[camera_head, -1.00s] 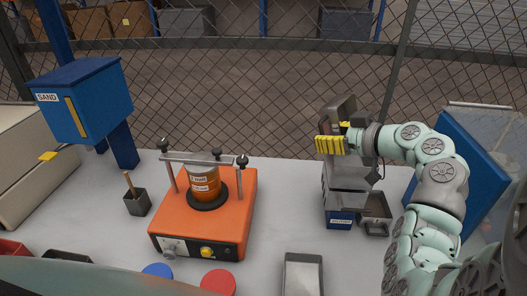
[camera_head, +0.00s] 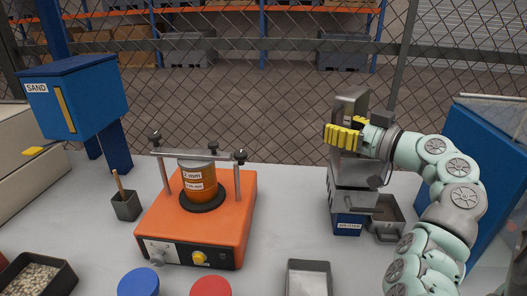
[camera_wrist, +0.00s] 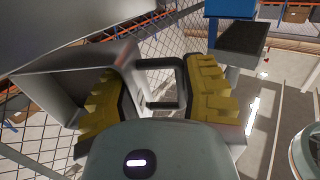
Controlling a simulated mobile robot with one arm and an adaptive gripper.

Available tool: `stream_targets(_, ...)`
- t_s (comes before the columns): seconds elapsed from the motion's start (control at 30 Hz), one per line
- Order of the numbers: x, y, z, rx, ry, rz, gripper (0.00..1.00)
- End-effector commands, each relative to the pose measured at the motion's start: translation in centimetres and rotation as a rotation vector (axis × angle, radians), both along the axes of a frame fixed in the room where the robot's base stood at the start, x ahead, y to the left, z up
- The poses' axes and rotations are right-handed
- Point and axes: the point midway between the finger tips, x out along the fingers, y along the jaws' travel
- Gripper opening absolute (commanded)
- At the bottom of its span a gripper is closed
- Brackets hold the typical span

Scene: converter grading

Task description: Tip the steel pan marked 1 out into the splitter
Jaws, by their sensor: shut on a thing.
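The steel pan (camera_head: 350,103) is held high over the splitter (camera_head: 352,180), tipped steeply, nearly on end. In the wrist view the pan (camera_wrist: 75,70) fills the left side, and its loop handle (camera_wrist: 166,64) runs between the yellow fingers. My gripper (camera_head: 345,137) is shut on this handle; it also shows in the wrist view (camera_wrist: 165,92). The splitter is a grey metal box with a blue labelled front, standing on the table. My gripper and the pan hide part of its top. The mark on the pan and any contents do not show.
A steel receiving pan (camera_head: 388,226) sits right of the splitter. Another empty steel pan (camera_head: 308,280) lies in front. An orange sieve shaker (camera_head: 205,220) stands left of centre. A gravel tray (camera_head: 38,274) is at front left. A wire fence (camera_head: 240,100) runs behind the table.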

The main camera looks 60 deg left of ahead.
Motion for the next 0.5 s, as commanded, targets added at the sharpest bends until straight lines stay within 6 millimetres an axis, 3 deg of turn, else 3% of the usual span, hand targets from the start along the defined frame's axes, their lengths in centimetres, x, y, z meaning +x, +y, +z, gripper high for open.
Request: stream_targets(0.5, 0.23, -0.58, -0.46, 0.162, 0.059, 0.0, 0.03)
